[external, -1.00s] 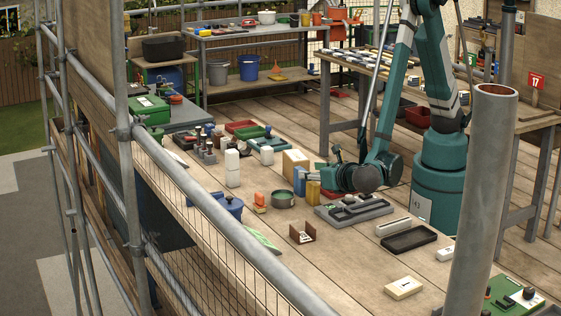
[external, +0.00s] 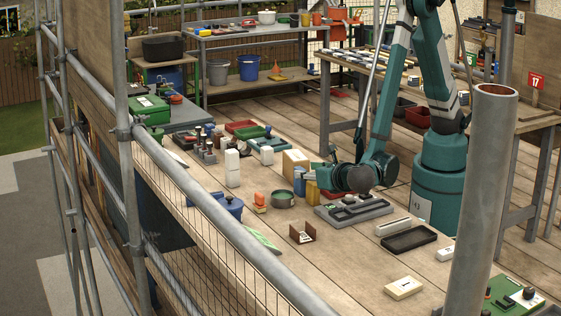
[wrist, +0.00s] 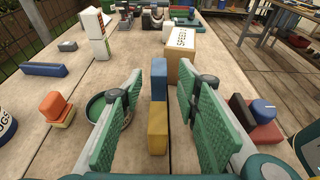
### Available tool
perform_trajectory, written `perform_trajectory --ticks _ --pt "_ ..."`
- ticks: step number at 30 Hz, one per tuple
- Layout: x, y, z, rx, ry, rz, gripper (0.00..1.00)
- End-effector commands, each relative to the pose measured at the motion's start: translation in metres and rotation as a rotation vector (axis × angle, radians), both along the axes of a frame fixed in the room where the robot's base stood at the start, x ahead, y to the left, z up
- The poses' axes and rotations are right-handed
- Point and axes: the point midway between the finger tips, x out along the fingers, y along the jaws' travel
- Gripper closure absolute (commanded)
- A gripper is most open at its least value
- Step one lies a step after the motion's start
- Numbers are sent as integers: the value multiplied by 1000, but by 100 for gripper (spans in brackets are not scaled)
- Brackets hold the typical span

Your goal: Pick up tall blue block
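The tall blue block (wrist: 159,81) stands ahead of my gripper in the wrist view, directly behind a yellow block (wrist: 157,128). In the external view the blue block (external: 299,178) shows left of my gripper, partly covered by it. My gripper (wrist: 158,100) is open and empty. Its green finger pads are spread on the left and right of the yellow block, pointing toward the blue one. I cannot tell whether the blue and yellow blocks touch.
A cardboard box (wrist: 186,57) stands just behind the blue block. A round green dish (wrist: 98,106) is beside the left finger, with an orange block (wrist: 53,104) farther left. White blocks (wrist: 97,38) stand back left.

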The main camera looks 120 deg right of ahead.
Motion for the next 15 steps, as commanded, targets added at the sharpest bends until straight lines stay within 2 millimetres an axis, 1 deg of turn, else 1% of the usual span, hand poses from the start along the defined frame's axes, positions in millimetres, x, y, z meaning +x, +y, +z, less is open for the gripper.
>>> perform_trajectory --ticks 5,8,15 --pt "0 -1 0 0 0 0 68" --pt "0 -5 -2 0 0 -1 68" --pt "1 -26 -9 0 0 -2 68"
